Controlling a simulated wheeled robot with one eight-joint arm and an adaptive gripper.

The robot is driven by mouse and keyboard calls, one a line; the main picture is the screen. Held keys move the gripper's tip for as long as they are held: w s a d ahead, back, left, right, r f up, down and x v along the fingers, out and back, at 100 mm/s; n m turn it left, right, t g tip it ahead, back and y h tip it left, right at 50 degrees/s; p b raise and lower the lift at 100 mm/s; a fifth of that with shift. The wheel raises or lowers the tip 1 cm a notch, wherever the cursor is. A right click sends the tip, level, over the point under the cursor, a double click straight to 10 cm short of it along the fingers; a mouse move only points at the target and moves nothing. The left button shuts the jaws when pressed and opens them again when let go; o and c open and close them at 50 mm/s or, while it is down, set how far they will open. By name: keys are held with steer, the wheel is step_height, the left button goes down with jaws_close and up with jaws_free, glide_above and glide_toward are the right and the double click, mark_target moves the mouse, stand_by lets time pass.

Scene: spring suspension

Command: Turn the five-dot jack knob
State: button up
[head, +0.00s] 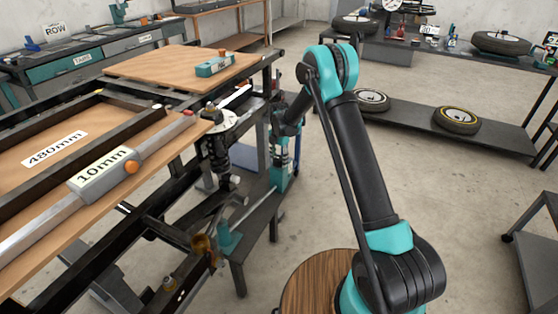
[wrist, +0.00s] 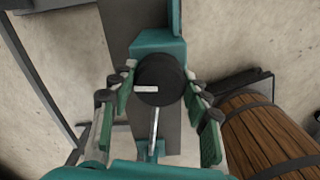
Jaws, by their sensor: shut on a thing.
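In the wrist view a round black knob (wrist: 158,72) with a white mark sits on a teal jack body (wrist: 157,44). A thin silver rod (wrist: 154,125) runs from beneath it toward a lower teal block. My gripper (wrist: 160,84) has its green-padded fingers on both sides of the knob, closed around it. I see no five dots on the knob's visible face. In the head view my arm reaches down to the teal jack (head: 282,176) on a low grey bench (head: 262,222); the knob and fingertips are too small to make out there.
A black frame with wooden boards (head: 180,68) and a bar labelled 10mm (head: 104,174) stands left of the jack. A dark coil-spring strut (head: 217,150) is close beside my wrist. A round wooden top (head: 312,284) stands near my base. Open floor lies to the right.

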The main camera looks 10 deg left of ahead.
steer(key=m, duration=0.9)
steer(key=shift+m, duration=0.3)
steer(key=m, duration=0.4)
steer(key=shift+m, duration=0.3)
steer(key=m, duration=1.3)
steer(key=shift+s+m, duration=0.1)
steer(key=shift+m, duration=0.2)
steer(key=m, duration=0.4)
steer(key=shift+a, duration=0.1)
steer(key=shift+m, duration=2.4)
